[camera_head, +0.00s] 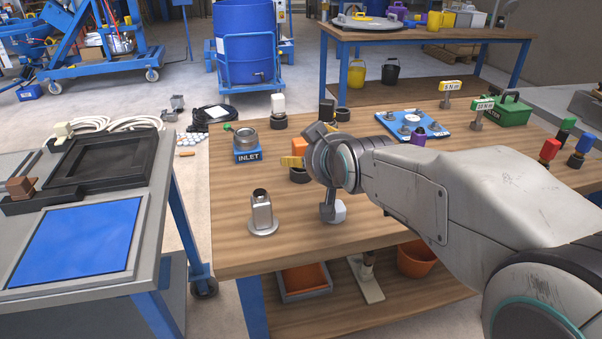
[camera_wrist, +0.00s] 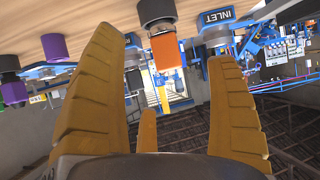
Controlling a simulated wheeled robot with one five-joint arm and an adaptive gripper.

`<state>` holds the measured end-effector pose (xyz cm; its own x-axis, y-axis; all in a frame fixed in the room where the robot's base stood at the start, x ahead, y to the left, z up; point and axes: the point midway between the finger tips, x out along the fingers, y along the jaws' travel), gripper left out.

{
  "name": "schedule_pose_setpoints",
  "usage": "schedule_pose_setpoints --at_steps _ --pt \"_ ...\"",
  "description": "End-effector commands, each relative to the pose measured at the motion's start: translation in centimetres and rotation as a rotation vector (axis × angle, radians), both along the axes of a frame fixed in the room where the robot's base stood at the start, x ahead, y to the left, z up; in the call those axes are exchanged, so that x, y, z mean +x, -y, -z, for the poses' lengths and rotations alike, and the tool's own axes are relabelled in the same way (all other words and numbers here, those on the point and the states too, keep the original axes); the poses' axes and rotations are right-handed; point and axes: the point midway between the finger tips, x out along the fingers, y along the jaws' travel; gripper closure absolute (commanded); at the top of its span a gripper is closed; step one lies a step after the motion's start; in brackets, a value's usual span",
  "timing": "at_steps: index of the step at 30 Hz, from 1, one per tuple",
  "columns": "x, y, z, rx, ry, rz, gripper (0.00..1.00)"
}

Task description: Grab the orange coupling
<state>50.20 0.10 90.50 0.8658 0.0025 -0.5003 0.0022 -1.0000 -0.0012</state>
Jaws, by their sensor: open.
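The orange coupling (camera_head: 299,145) stands on the wooden table, with a black ring-shaped part below it. In the head view my gripper partly hides it. In the wrist view, which shows the table upside down, the orange coupling (camera_wrist: 166,52) appears between my two spread fingers, a little right of centre, with its black end above the orange part. My gripper (camera_head: 304,152) is open, with yellow fingers, and reaches low over the table toward the coupling. No finger visibly closes on it; the exact gap is unclear.
A blue INLET block (camera_head: 247,157) with a grey fitting stands left of the coupling. A grey metal fitting (camera_head: 262,213) and a white-capped piece (camera_head: 335,211) stand in front. A blue plate (camera_head: 414,125) and a purple-topped piece (camera_head: 418,137) lie to the right.

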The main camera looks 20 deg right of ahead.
Motion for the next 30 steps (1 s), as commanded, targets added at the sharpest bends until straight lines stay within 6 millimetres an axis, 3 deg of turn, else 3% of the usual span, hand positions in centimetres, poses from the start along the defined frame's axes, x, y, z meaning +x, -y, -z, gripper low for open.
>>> schedule_pose_setpoints --at_steps 14,24,30 --pt "3.1 0.0 1.8 0.000 0.024 0.001 0.19" --pt "6.5 0.1 3.6 -0.001 0.023 0.003 0.19" --pt "7.2 0.1 3.9 -0.001 0.024 0.003 0.19"
